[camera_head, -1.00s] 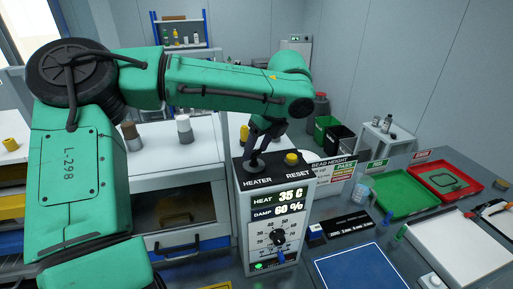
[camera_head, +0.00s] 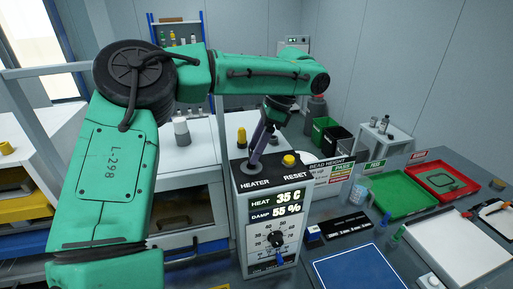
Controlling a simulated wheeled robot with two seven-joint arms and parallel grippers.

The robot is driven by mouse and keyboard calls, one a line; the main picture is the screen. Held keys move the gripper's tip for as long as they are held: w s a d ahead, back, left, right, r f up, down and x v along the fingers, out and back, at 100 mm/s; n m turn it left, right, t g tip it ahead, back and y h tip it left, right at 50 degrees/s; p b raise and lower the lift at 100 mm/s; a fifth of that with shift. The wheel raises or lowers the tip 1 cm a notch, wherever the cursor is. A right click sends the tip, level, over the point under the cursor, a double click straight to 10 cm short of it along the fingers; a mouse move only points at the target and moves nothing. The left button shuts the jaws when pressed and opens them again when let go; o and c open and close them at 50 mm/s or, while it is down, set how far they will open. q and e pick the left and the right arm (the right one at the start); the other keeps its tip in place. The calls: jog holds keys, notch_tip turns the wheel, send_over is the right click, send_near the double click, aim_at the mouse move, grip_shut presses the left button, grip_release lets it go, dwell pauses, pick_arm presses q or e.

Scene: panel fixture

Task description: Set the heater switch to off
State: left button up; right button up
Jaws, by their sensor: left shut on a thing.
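The control box (camera_head: 240,215) stands in the middle, with a dark top labelled HEATER and RESET. The heater switch (camera_head: 252,166) is at the left of that top, its lever tilted and mostly hidden by the gripper. My left gripper (camera_head: 258,148) reaches down from the upper right and is shut on the heater switch lever. My right gripper is not in view.
A yellow reset button (camera_head: 289,160) sits close to the right of the switch. A round dial (camera_head: 277,239) is on the box front. Green (camera_head: 403,212) and red (camera_head: 462,193) trays and a blue mat (camera_head: 350,275) lie on the bench to the right.

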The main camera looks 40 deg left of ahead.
pick_arm(q)
jog(key=shift+f+n+g+h, duration=0.1)
jog(key=shift+n+g+h, duration=0.2)
jog(key=shift+n, duration=0.6)
jog(key=shift+a, duration=0.1)
jog(key=o, duration=1.1)
jog(key=shift+o, duration=1.4)
jog(key=shift+a, duration=0.1)
